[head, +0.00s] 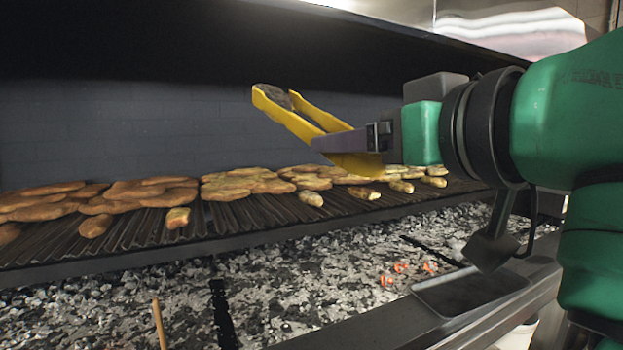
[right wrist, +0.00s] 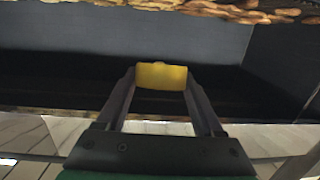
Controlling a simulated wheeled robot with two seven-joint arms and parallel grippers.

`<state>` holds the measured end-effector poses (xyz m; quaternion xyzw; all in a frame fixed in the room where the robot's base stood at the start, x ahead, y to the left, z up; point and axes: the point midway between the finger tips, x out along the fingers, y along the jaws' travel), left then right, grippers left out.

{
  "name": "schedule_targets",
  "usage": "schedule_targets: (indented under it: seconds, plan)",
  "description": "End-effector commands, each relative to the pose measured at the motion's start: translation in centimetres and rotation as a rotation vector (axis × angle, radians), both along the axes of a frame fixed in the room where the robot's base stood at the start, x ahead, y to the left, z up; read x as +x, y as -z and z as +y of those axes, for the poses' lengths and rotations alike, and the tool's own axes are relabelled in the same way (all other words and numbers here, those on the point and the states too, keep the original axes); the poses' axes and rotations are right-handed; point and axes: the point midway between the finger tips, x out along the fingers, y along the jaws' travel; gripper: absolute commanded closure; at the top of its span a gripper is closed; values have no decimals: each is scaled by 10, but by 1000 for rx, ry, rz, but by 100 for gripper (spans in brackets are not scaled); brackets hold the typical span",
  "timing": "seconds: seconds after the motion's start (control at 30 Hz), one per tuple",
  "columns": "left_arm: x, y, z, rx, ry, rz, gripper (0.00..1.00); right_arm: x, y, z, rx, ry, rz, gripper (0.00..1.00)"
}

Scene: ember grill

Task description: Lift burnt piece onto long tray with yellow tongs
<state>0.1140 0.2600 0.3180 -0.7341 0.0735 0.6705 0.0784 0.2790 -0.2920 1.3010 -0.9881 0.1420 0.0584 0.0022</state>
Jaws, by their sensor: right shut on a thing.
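My right gripper (head: 345,143) is shut on the yellow tongs (head: 290,118) and holds them raised above the grill rack. The tongs point up and to the left. A dark, burnt-looking piece (head: 273,96) is between their tips, clear of the rack. In the right wrist view, a yellow part of the tongs (right wrist: 161,76) sits between the fingers of my right gripper (right wrist: 160,82); the burnt piece does not show there. A shallow grey metal tray (head: 440,309) lies at the grill's front edge, lower right, below my right arm. My left gripper is in neither view.
Several browned pieces (head: 140,190) lie across the ridged grill rack (head: 130,229). Grey coals (head: 290,265) lie below it, with a few glowing orange (head: 387,281). A wooden stick (head: 158,323) stands at the lower left. A dark hood (head: 200,35) overhangs the grill.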

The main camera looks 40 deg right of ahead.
Motion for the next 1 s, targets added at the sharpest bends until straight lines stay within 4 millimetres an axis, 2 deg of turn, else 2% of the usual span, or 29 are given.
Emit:
schedule_targets:
  seconds: [0.17,0.3,0.63,0.7,0.8,1.0]
  plan:
    - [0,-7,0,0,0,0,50,0,-6,0,4,0,5,100]
    - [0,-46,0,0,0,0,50,0,-19,-1,45,1,136,100]
    - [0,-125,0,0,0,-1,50,1,-16,-1,181,1,574,100]
    - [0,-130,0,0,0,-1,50,0,-11,-1,197,0,631,100]
    - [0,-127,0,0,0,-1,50,0,-3,0,205,0,654,100]
    - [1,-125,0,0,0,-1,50,0,-2,0,204,0,650,100]
